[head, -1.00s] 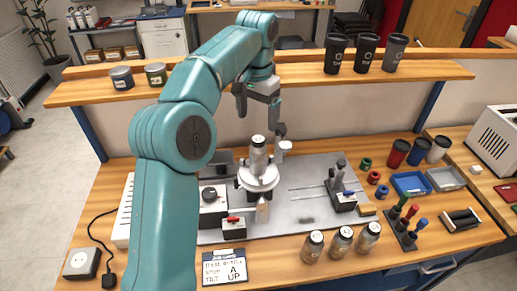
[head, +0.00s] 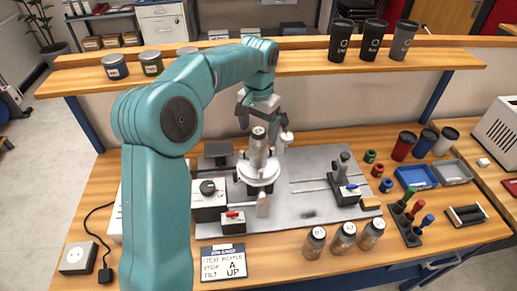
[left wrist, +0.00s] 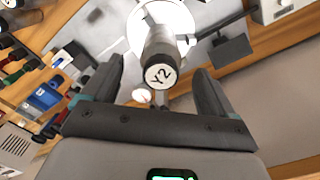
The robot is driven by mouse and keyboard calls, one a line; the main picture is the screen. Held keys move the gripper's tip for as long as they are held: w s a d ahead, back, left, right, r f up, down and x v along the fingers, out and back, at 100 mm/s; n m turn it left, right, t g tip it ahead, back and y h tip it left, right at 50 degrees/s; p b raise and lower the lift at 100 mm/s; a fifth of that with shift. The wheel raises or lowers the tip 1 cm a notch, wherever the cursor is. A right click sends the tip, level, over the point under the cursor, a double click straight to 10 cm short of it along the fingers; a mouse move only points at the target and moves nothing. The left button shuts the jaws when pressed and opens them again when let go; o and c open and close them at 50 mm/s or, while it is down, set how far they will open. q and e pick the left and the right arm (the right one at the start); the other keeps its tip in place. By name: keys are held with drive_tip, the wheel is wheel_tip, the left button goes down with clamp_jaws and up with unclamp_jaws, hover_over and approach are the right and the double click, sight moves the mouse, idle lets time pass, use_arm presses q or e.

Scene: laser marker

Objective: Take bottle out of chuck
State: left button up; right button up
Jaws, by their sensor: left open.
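A steel bottle (head: 258,150) with a dark top stands upright in the round chuck (head: 259,174) of the laser marker. In the left wrist view the bottle (left wrist: 161,73) shows its cap marked "Y2", in front of the pale chuck disc (left wrist: 140,28). My left gripper (head: 262,116) hangs just behind and above the bottle, its fingers pointing down. In the left wrist view its open fingers (left wrist: 164,88) lie on either side of the bottle's line with clear gaps; they do not appear to touch it. My right gripper is not in view.
Three steel bottles (head: 344,238) stand at the bench front. A sign card (head: 223,262) lies left of them. A tailstock-like unit (head: 344,182) stands on the grey plate right of the chuck. Dark cups (head: 373,39) stand on the shelf (head: 300,68) behind.

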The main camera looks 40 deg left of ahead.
sight(259, 144)
use_arm(q)
wheel_tip(259, 144, down, 2)
drive_tip(key=shift+s+d, duration=0.15)
drive_tip(key=f, duration=0.1)
drive_tip(key=f+p, duration=0.1)
drive_tip(key=f, duration=0.2)
drive_tip(key=shift+w+a+f, duration=0.25)
drive_tip(key=shift+w+f, duration=0.05)
drive_tip(key=shift+s+d+r, duration=0.1)
drive_tip(key=shift+s, duration=0.1)
drive_tip(key=shift+w, duration=0.1)
drive_tip(key=c, duration=1.2)
